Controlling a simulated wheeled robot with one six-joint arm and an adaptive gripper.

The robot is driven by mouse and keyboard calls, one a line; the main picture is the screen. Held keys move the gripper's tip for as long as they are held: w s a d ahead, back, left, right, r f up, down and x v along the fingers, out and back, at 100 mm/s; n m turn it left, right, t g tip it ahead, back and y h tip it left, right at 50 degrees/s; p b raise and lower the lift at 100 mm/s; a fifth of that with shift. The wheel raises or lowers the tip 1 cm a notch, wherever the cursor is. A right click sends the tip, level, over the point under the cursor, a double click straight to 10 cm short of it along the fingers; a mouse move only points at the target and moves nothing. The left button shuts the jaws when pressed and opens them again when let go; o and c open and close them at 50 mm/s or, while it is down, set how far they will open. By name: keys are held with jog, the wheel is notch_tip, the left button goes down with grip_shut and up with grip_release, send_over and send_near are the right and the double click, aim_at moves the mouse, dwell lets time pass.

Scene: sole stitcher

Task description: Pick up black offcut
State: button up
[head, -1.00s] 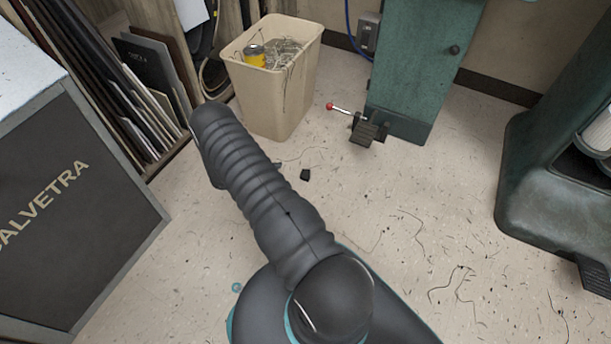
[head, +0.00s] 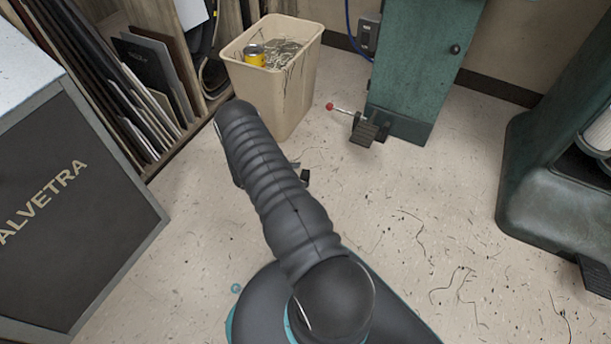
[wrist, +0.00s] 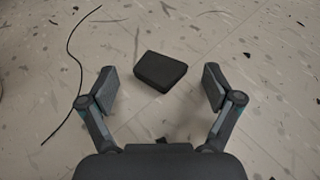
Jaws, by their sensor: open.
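The black offcut (wrist: 160,70) is a small dark block lying flat on the speckled floor. In the wrist view it lies between and a little beyond the two fingertips of my gripper (wrist: 159,88), apart from both. My gripper is open and empty. In the head view the offcut (head: 305,176) shows just right of my arm, partly covered by it. My gripper is mostly hidden behind the arm there.
A beige bin (head: 272,90) with wire scraps and a yellow can stands beyond the arm. A green machine base (head: 415,75) with a pedal (head: 365,131) is behind right. A dark cabinet (head: 75,215) stands left. A thin thread (wrist: 77,70) lies left of the offcut.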

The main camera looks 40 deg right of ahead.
jog(key=c, duration=1)
